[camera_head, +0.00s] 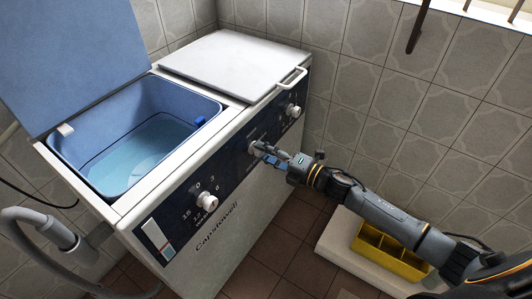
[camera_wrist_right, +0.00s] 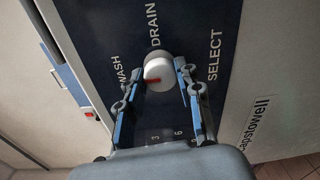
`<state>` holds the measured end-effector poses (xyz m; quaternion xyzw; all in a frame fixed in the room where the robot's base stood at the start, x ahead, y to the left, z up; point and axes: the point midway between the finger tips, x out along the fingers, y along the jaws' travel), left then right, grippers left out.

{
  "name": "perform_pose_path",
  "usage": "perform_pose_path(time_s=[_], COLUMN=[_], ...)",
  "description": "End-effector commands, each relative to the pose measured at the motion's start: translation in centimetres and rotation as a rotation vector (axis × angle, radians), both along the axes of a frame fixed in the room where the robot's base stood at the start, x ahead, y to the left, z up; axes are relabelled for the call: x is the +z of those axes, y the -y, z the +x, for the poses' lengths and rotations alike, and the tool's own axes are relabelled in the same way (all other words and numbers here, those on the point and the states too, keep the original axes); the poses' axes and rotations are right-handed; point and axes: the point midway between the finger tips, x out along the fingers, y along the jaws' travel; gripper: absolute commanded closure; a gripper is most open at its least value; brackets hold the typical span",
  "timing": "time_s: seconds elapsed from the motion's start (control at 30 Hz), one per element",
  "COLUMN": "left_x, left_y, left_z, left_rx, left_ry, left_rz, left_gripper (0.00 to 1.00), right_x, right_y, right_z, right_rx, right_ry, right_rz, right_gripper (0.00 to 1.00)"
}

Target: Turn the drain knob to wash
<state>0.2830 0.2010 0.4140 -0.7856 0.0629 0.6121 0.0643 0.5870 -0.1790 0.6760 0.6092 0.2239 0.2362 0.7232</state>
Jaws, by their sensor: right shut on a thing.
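The drain knob (camera_wrist_right: 158,70) is a round white knob on the dark blue panel, with a red mark on its lower left side. The mark points to the left of the picture, towards the side where WASH is printed; I cannot tell the exact setting. DRAIN is printed above it and SELECT to its right. My right gripper (camera_wrist_right: 160,80) is closed around the knob, one finger on each side. My left gripper is not in view.
The washer (camera_head: 245,225) has an open tub (camera_head: 150,93) with water at left and a closed white lid (camera_head: 230,60) at right. Other knobs (camera_head: 207,200) (camera_head: 293,110) sit on the panel. A yellow divided tray (camera_head: 385,255) is below my right arm.

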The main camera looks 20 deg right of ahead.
Motion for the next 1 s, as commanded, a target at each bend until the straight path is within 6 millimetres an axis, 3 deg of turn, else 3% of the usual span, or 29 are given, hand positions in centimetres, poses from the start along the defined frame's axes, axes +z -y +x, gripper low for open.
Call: perform_pose_path(time_s=[0.47, 0.5, 0.6, 1.0], left_x=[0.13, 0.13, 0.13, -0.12], left_y=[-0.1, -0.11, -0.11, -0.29], left_z=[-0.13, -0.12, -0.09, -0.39], left_rx=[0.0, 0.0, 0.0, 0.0], left_ry=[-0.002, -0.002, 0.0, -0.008], left_rz=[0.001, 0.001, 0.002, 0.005], left_gripper=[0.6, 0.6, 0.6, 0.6], right_x=[-0.26, -0.27, -0.24, -0.14], right_y=[-0.08, -0.08, -0.08, 0.4], right_z=[-0.14, -0.14, -0.12, -0.52], right_rx=[0.002, 0.002, 0.002, 0.0], right_ry=[0.005, 0.005, 0.005, 0.006], right_rz=[-0.014, -0.014, -0.014, -0.012], right_gripper=[0.97, 0.61, 0.42, 0.42])
